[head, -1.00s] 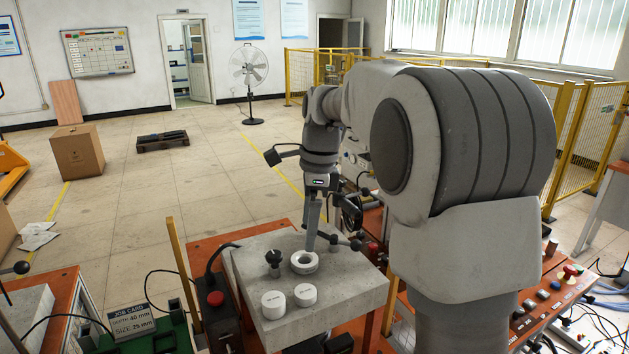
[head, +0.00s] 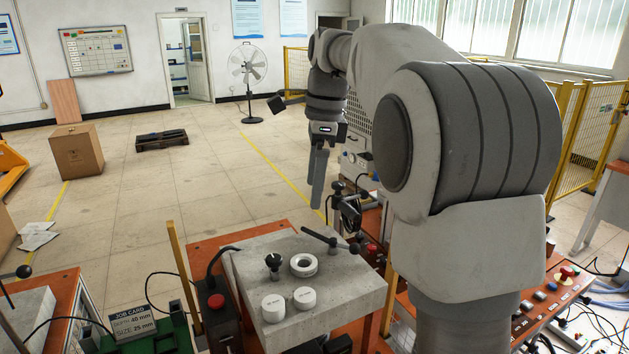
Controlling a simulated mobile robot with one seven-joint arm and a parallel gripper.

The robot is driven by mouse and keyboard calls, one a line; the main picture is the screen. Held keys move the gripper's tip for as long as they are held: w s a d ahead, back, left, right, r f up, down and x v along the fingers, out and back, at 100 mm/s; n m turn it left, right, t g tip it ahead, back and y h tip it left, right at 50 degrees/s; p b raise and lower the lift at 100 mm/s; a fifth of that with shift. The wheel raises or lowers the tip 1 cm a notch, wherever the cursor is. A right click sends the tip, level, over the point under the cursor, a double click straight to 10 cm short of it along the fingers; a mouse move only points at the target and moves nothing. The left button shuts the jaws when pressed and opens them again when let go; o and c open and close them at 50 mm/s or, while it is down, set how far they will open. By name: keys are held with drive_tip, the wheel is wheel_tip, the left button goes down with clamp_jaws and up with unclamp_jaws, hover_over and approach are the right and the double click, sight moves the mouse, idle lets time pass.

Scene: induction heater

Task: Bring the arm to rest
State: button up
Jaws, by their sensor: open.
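My gripper (head: 317,205) hangs with its fingers pointing down, raised above and behind the grey block table. It appears empty, and nothing shows between or under its fingers. The two fingers overlap in this view, so the gap between them is hard to see. My arm reaches forward from the right side of the picture and bends down at the wrist.
A grey block table (head: 345,299) bears a white ring (head: 304,265), two white cylinders (head: 274,307) and a black knob (head: 273,262). A black lever clamp (head: 332,241) is at its back edge. A red-button box (head: 216,302) stands left.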

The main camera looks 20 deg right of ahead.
drive_tip(key=shift+s, duration=0.1)
drive_tip(key=s+a+n+t, duration=0.2)
drive_tip(key=s+n+t, duration=0.1)
drive_tip(key=s+n, duration=0.75)
drive_tip(key=s+f+n+t, duration=0.1)
drive_tip(key=s+f+n, duration=0.3)
drive_tip(key=s, duration=0.3)
drive_tip(key=s+f+n+t+h, duration=0.1)
drive_tip(key=s+f+n, duration=0.3)
drive_tip(key=s, duration=0.3)
drive_tip(key=shift+s+f+n, duration=0.15)
drive_tip(key=shift+f+n, duration=0.1)
drive_tip(key=shift+n, duration=0.6)
drive_tip(key=shift+a, duration=0.1)
